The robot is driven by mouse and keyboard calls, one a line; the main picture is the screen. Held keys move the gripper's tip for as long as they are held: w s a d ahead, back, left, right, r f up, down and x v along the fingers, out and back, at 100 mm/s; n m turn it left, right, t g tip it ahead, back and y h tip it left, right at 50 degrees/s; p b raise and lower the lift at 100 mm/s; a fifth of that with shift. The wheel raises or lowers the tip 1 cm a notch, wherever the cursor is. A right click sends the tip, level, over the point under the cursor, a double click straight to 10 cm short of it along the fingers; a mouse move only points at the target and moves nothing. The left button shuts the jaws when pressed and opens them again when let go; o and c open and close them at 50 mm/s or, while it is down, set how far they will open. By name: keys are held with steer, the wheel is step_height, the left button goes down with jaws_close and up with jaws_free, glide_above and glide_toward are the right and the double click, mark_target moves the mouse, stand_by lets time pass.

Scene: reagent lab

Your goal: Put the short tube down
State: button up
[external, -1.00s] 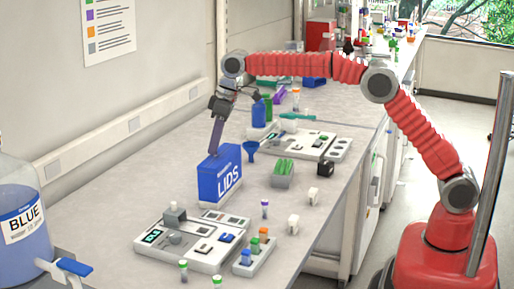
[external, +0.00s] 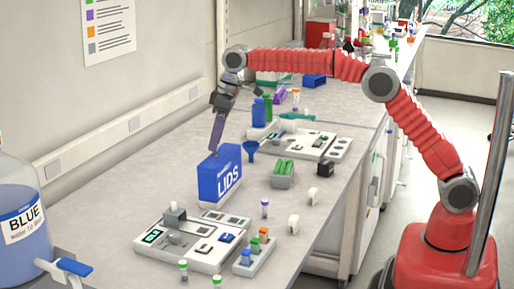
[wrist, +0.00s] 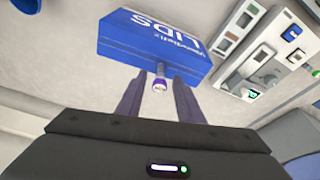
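The short tube (wrist: 160,84), with a purple and white cap, shows in the wrist view between the tips of my gripper's fingers. It appears to stand by the blue LIDS box (wrist: 152,45), with visible gaps to both fingers. My gripper (wrist: 159,82) is open. In the external view my gripper (external: 215,152) points down, just above and behind the left end of the LIDS box (external: 220,178). The short tube is not visible there, probably hidden by the box.
A grey device panel (external: 190,245) lies in front of the box, with a tray of capped tubes (external: 247,262) beside it. Another purple-capped tube (external: 265,208) stands to the right. A blue funnel (external: 251,148) and blue bottle (external: 258,113) stand behind.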

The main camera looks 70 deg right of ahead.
steer(key=v, duration=1)
steer(key=shift+r, duration=0.2)
steer(key=shift+s+d+r, duration=0.1)
steer(key=shift+s, duration=0.05)
steer(key=s+d+r+m+t, duration=0.1)
steer(key=s+d, duration=0.3)
steer(key=s, duration=0.6)
steer(key=s+d+r+m, duration=0.1)
steer(key=s+d, duration=0.3)
steer(key=s, duration=0.7)
steer(key=s+d+f, duration=0.1)
steer(key=s+f, duration=0.6)
steer(key=s, duration=0.3)
steer(key=s+d+f+m+t, duration=0.1)
steer(key=s+d+f, duration=0.1)
steer(key=s+f, duration=0.6)
steer(key=s, duration=0.2)
steer(key=shift+s+d+t+h, duration=0.25)
steer(key=shift+s+t+h, duration=0.05)
steer(key=shift+s+h, duration=0.1)
